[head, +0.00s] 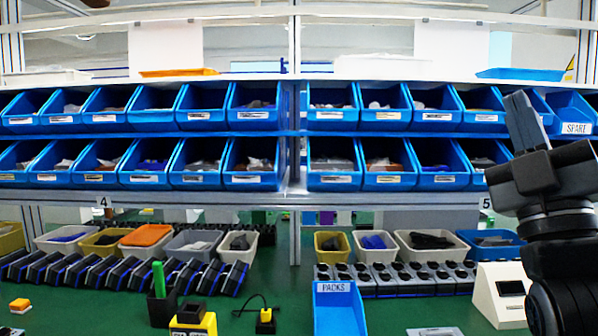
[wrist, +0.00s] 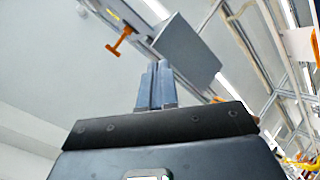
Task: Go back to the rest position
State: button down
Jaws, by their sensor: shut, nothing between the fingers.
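My gripper (head: 519,118) stands at the right of the head view, raised and pointing up, in front of the blue bins on the right. Its fingers are together with nothing between them. In the wrist view the two grey fingers (wrist: 156,84) point up side by side, closed, with nothing held. My dark wrist and forearm reach down to the lower right corner of the head view. The gripper appears apart from the things around it.
Two rows of blue bins (head: 255,106) fill the shelf behind. The green table (head: 280,290) holds grey switch boxes (head: 395,280), a blue PACKS bin (head: 338,308), a white box with a dark screen (head: 500,295) and a yellow-black block (head: 193,322). An orange handle (wrist: 121,42) shows overhead.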

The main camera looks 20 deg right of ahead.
jog(key=s+a+f+m+g+y, duration=0.1)
jog(key=s+a+f+g+y, duration=0.15)
jog(key=f, duration=0.65)
jog(key=s+a+f+m+g+y, duration=0.1)
jog(key=s+a+f+g, duration=0.15)
jog(key=f, duration=0.65)
jog(key=s+a+f+m+g+y, duration=0.1)
jog(key=s+a+f+y, duration=0.15)
jog(key=f, duration=0.65)
jog(key=s+a+f+m+g+y, duration=0.1)
jog(key=s+f+g, duration=0.1)
jog(key=s+f, duration=0.3)
jog(key=s+a+f+m+g, duration=0.1)
jog(key=s+a+f+g, duration=0.1)
jog(key=s, duration=0.8)
jog(key=s+a+f+m+g+y, duration=0.1)
jog(key=s+a+f+m+g, duration=0.1)
jog(key=s+f, duration=0.5)
jog(key=shift+s+a+f+g+y, duration=0.2)
jog(key=shift+s+f+g+y, duration=0.15)
jog(key=shift+s+g, duration=0.35)
